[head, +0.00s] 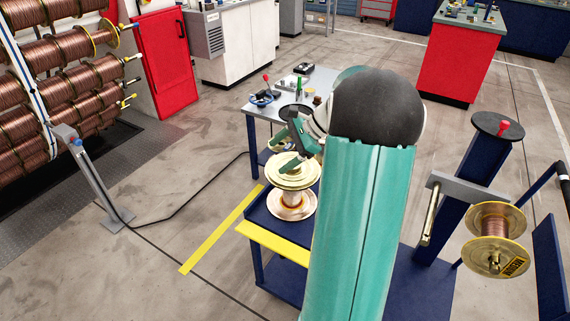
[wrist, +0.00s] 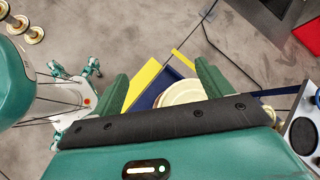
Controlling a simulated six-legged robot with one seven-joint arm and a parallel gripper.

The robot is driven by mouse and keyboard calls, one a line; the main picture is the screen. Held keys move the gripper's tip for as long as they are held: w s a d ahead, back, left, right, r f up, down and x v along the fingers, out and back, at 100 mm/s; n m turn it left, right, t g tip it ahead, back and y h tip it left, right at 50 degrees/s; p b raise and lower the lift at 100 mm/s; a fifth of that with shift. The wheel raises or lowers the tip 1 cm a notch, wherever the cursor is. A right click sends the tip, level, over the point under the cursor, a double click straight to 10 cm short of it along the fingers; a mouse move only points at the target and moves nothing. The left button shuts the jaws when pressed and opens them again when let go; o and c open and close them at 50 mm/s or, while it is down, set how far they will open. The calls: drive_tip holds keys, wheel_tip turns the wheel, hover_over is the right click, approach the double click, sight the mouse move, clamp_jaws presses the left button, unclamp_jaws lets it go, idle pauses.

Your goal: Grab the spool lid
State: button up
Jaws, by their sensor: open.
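The spool lid (head: 294,180) is a pale gold disc on top of a copper-wound spool (head: 292,199), which stands upright on a blue cart (head: 277,227) in the head view. My gripper (head: 290,146) is just above the lid, with its green fingers pointing down toward it. In the wrist view the lid (wrist: 180,93) shows as a cream disc, partly hidden by the dark gripper body. My gripper (wrist: 162,84) is open, with its two green fingers apart and the lid nearer the right finger. I cannot tell the exact gap between fingers and lid.
A grey-topped bench (head: 300,85) with small tools stands behind the cart. Another spool (head: 488,240) hangs on a blue post at right. A rack of copper spools (head: 60,90) fills the left. Open floor (head: 190,180) lies left of the cart.

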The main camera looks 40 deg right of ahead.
drive_tip(key=s+d+f+m+t, duration=0.2)
drive_tip(key=d+f+m+t, duration=0.15)
drive_tip(key=d, duration=0.65)
drive_tip(key=m+t, duration=0.2)
drive_tip(key=m, duration=0.3)
approach(304, 173)
wheel_tip(304, 173, up, 4)
drive_tip(key=d, duration=0.2)
drive_tip(key=shift+n, duration=0.25)
drive_tip(key=x, duration=1.4)
drive_tip(key=shift+s+a, duration=0.1)
drive_tip(key=shift+a, duration=0.05)
drive_tip(key=c, duration=1.5)
